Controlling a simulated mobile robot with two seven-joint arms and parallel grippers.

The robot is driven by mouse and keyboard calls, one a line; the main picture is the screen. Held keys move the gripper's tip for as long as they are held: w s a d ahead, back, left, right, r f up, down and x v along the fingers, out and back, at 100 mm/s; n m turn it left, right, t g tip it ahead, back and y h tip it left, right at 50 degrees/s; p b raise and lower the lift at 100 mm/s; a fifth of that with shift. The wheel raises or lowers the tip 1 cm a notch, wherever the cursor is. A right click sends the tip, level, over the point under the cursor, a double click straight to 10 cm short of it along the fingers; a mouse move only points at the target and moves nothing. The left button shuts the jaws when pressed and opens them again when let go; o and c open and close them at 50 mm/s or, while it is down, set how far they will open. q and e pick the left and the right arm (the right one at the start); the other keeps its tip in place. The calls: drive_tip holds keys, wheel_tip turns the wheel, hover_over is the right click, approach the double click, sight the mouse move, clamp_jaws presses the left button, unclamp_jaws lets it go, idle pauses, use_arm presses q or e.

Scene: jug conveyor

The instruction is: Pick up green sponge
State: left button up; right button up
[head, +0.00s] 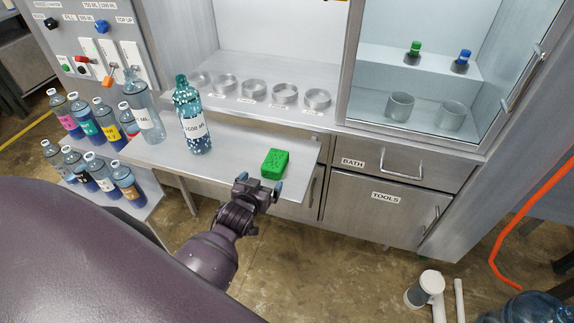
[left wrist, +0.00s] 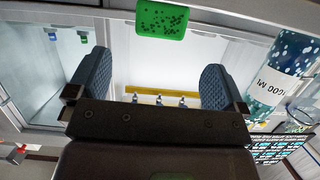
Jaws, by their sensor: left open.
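The green sponge (head: 275,163) lies on the grey metal shelf (head: 235,165), near its right front corner. In the left wrist view the sponge (left wrist: 162,19) shows at the top, beyond and between my fingertips. My left gripper (head: 259,190) is open and empty, just in front of the sponge at the shelf's front edge. Its two blue fingers (left wrist: 157,80) are spread wide in the left wrist view, and the sponge is not between them. My right gripper is out of view.
A dotted bottle (head: 193,125) and a clear bottle (head: 145,118) stand on the shelf left of the sponge. Several coloured bottles (head: 92,128) stand farther left. Metal rings (head: 254,91) line the ledge behind. A drawer marked BATH (head: 400,168) is at right.

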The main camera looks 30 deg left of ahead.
sight(274, 165)
use_arm(q)
drive_tip(key=x, duration=0.4)
drive_tip(key=shift+w+a, duration=0.2)
drive_tip(key=shift+n, duration=0.3)
drive_tip(key=shift+b+x, duration=0.45)
drive_tip(key=shift+x, duration=2.7)
drive_tip(key=shift+d, duration=0.2)
drive_tip(key=c, duration=1.1)
